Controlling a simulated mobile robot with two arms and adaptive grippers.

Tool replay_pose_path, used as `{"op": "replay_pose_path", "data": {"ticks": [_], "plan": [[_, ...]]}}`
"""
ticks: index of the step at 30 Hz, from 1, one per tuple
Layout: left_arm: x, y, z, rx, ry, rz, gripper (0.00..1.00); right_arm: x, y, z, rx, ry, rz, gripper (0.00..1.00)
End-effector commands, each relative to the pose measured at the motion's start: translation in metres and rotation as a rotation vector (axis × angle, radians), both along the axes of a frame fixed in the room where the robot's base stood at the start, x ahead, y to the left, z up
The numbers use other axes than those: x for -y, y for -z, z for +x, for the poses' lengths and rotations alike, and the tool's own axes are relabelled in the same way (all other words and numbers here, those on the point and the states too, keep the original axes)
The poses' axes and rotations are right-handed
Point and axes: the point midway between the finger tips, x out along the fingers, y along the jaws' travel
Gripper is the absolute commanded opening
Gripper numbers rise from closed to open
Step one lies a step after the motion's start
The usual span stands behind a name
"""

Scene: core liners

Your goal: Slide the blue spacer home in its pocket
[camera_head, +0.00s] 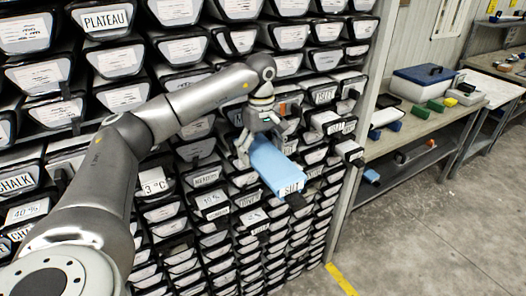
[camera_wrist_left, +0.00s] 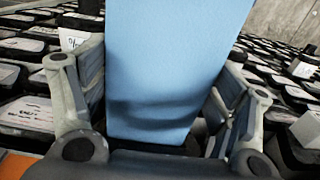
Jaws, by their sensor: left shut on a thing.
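The blue spacer (camera_head: 277,164) is a long light-blue block in front of the wall of trays, with its near end just above a tray front marked SILT (camera_head: 291,188). My left gripper (camera_head: 258,148) is shut on its far part. In the left wrist view the spacer (camera_wrist_left: 170,70) stands between the two gripper fingers (camera_wrist_left: 160,125), which press on its sides. The far end of the spacer and the pocket are hidden behind the gripper and the spacer, so I cannot tell how deep it sits. My right gripper is not in view.
A rack of many black trays with white labels (camera_head: 108,22) fills the left and middle. Several trays stick out near the spacer on its right (camera_head: 330,122). A bench (camera_head: 425,120) with a blue-and-white cooler (camera_head: 423,82) stands at the right. The grey floor (camera_head: 430,220) in front is clear.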

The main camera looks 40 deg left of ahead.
Motion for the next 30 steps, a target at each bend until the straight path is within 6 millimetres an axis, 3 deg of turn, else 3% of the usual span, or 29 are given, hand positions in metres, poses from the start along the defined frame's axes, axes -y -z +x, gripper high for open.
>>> {"op": "replay_pose_path", "data": {"ticks": [30], "plan": [[-0.023,0.0,0.01,-0.001,0.0,-0.001,0.57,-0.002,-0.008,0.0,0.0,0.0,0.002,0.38]]}}
